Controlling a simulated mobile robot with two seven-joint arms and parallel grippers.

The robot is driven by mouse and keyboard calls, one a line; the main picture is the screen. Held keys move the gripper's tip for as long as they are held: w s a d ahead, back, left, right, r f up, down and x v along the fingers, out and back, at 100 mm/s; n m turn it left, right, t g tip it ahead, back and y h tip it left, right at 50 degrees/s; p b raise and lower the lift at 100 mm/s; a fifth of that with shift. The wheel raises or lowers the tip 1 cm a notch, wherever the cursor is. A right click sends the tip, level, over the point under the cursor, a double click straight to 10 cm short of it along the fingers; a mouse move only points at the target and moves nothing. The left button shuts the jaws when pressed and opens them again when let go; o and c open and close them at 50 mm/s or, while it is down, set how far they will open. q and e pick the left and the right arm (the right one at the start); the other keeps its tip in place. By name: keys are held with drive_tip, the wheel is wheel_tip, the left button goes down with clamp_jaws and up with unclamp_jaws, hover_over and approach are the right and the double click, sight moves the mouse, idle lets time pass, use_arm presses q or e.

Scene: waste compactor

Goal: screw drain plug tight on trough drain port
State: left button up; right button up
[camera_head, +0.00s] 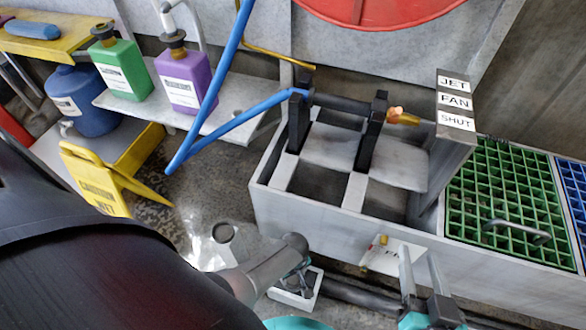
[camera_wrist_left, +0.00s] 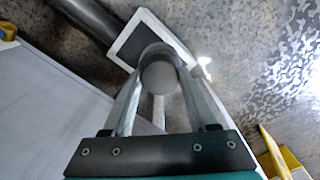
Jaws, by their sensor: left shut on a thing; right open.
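My left gripper is shut on a grey, round-ended piece, apparently the drain plug (camera_wrist_left: 158,77), which sits between its fingers in the left wrist view. The fingers (camera_wrist_left: 158,90) hide its sides, and I cannot tell whether it is seated on a port. In the head view the left fingers (camera_head: 299,278) are small and partly hidden, low at the front of the grey trough (camera_head: 330,221). The drain port cannot be made out clearly. My right gripper (camera_head: 420,272) is open and empty before the trough's front wall, beside a white label plate (camera_head: 395,256).
A white-rimmed square drain box (camera_head: 292,301) is on the floor below the left gripper, with a dark hose (camera_head: 362,297) beside it. A yellow wet-floor sign (camera_head: 97,183), green bottle (camera_head: 119,68) and purple bottle (camera_head: 182,82) are left. A green grate (camera_head: 497,197) is right.

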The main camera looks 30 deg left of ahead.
use_arm(q)
drive_tip(key=shift+f, duration=0.2)
idle(0.6)
drive_tip(key=o, duration=0.7)
clamp_jaws()
drive_tip(key=m, duration=0.4)
drive_tip(key=shift+a, duration=0.1)
drive_tip(key=shift+m, duration=0.6)
drive_tip(key=shift+p, duration=0.3)
